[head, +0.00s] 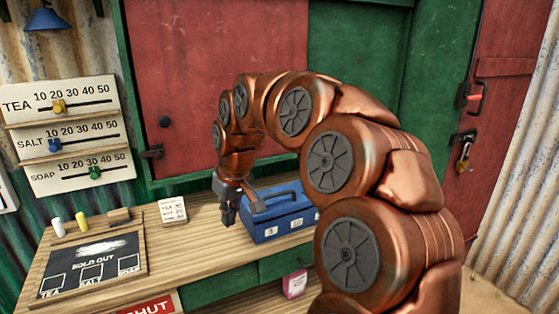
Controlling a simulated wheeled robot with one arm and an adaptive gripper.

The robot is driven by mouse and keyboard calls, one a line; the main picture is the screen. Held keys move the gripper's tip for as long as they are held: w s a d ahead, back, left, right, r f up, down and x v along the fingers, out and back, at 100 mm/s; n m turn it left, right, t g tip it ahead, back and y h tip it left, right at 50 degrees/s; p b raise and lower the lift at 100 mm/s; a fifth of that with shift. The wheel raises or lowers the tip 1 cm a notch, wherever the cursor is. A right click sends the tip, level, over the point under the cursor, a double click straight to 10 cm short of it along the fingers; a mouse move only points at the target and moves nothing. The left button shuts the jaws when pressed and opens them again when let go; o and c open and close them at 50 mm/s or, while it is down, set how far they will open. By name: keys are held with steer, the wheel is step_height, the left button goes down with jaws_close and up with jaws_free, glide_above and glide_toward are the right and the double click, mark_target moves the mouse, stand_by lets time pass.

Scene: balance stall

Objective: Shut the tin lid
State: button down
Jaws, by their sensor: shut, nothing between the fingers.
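The blue tin (283,222) stands on the wooden counter. It has small white labels on its front face and a dark handle on top. Its lid looks down on the body, but part of the top is hidden by my arm, so I cannot tell if it is fully shut. My gripper (229,213) points down just left of the tin's left end, with its fingers together and empty. I cannot tell whether it touches the tin.
A chalkboard (92,262) with chalks and an eraser lies on the counter's left part. A small white card (172,211) stands left of my gripper. Slider boards (62,135) hang on the left wall. Bare counter (185,255) shows in front. A padlock (463,158) hangs on the red door.

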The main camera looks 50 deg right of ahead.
steer(key=w+d+r+m+t+h+p, duration=0.1)
steer(key=d+r+m+p, duration=0.15)
steer(key=d+r, duration=0.55)
steer(key=w+d+r+m+t+h+p, duration=0.1)
steer(key=d+r+p, duration=0.25)
steer(key=d, duration=0.85)
steer(key=shift+n, duration=0.25)
steer(key=shift+w+d+f+p, duration=0.1)
steer(key=shift+w+f+p, duration=0.5)
steer(key=shift+f, duration=1.55)
steer(key=shift+w+d+f+p, duration=0.1)
steer(key=shift+f+p, duration=0.9)
steer(key=shift+f, duration=1.1)
steer(key=shift+w+d+f+p, duration=0.1)
steer(key=shift+w+f+p, duration=0.45)
steer(key=shift+f, duration=1.6)
steer(key=shift+s, duration=0.25)
steer(key=shift+a+f, duration=0.1)
steer(key=shift+f, duration=0.1)
